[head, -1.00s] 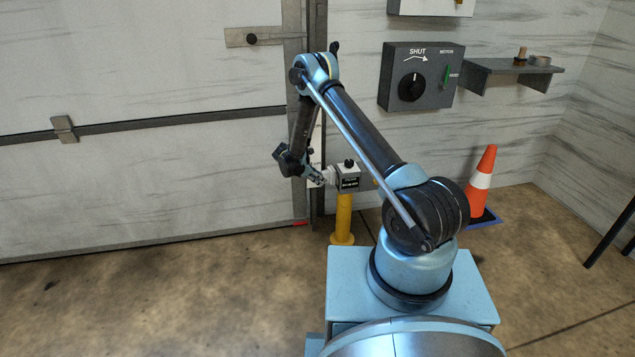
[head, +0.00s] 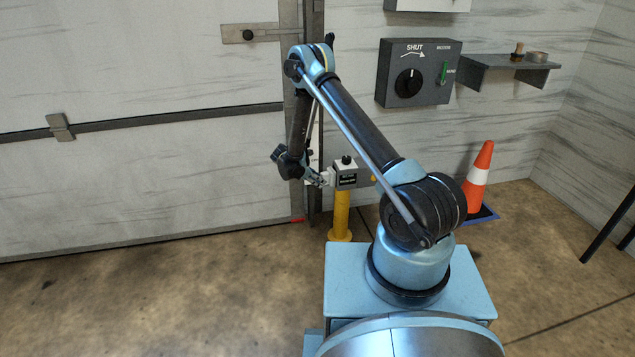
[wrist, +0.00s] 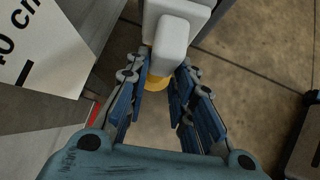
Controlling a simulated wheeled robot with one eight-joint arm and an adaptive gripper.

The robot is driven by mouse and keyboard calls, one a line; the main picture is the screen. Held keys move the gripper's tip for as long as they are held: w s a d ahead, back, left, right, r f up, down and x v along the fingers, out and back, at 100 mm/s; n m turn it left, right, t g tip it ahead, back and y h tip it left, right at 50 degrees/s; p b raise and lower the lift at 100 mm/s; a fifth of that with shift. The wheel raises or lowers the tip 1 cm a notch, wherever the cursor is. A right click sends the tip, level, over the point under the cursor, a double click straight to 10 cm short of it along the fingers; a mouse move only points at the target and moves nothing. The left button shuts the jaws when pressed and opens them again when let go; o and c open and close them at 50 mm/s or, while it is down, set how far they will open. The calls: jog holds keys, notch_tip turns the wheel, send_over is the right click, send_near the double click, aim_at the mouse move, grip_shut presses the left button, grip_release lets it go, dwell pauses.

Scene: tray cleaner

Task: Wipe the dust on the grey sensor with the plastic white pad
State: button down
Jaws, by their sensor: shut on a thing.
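The grey sensor (head: 347,174) is a small box with a black knob on top and a dark label, standing on a yellow post (head: 341,217) beside the door frame. My gripper (head: 322,180) is at the sensor's left side. It is shut on the white pad (wrist: 172,45), a rounded block that sticks out past the fingers (wrist: 160,88) in the wrist view. The pad's far end is at the pale sensor body (wrist: 181,8); I cannot tell whether they touch. Dust on the sensor's near-left face cannot be made out.
A large pale door (head: 140,180) and its dark frame stand close on the left of the gripper. A grey control box (head: 418,73) and a shelf (head: 510,70) are on the wall. An orange cone (head: 479,180) stands right of the post. Floor in front is clear.

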jog(key=w, duration=0.4)
jog(key=shift+w+a, duration=0.15)
jog(key=shift+a, duration=0.25)
dwell(1.2)
jog(key=shift+a, duration=0.1)
jog(key=s+a, duration=0.1)
jog(key=a, duration=0.4)
jog(key=shift+s+a, duration=0.4)
dwell(0.3)
jog(key=shift+s+a, duration=0.2)
jog(key=shift+a, duration=0.55)
jog(key=shift+s+a, duration=0.2)
jog(key=shift+a, duration=0.5)
